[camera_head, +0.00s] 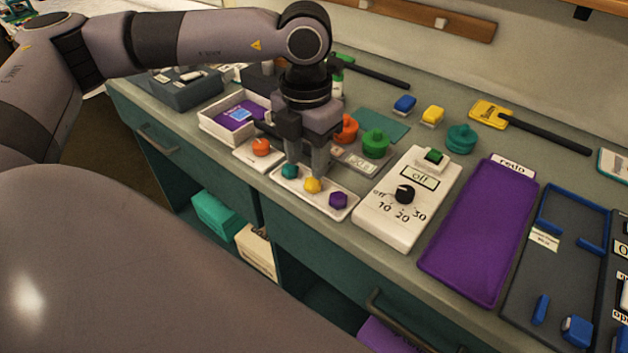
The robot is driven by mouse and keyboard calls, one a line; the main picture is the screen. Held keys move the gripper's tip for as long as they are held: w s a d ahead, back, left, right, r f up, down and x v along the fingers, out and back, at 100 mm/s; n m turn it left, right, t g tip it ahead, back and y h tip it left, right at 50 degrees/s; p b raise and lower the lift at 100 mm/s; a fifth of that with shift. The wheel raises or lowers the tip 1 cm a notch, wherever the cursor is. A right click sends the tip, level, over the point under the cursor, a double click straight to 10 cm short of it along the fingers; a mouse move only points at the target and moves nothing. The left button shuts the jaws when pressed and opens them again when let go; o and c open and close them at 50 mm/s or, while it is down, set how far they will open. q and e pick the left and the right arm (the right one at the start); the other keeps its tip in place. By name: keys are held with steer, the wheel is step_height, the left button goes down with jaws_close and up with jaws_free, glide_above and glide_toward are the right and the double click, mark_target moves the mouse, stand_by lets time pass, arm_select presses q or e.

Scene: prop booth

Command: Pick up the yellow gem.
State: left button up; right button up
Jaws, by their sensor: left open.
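The yellow gem (313,185) sits in the middle of a small white tray (323,201) near the counter's front edge. A teal gem (290,171) is to its left and a purple gem (338,200) to its right on the same tray. My left gripper (306,168) is open, pointing down just behind and above the tray, its fingers close to the teal and yellow gems. I cannot tell whether a finger touches either gem. The yellow gem is visible in front of the fingers. My right gripper is not in view.
Left of the tray are an orange gem (261,147) on a white plate and a white box (215,123). To the right stand a white dial timer (405,225) and a purple tray (465,245). Orange and green (375,143) knobbed pieces are behind the gripper.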

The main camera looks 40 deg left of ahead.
mark_target(311, 182)
arm_select(q)
steer(key=f, duration=0.4)
steer(key=shift+w+d+f+p, duration=0.15)
steer(key=shift+w+f+p, duration=0.15)
steer(key=shift+f, duration=0.1)
steer(key=c, duration=0.8)
steer(key=shift+r, duration=0.1)
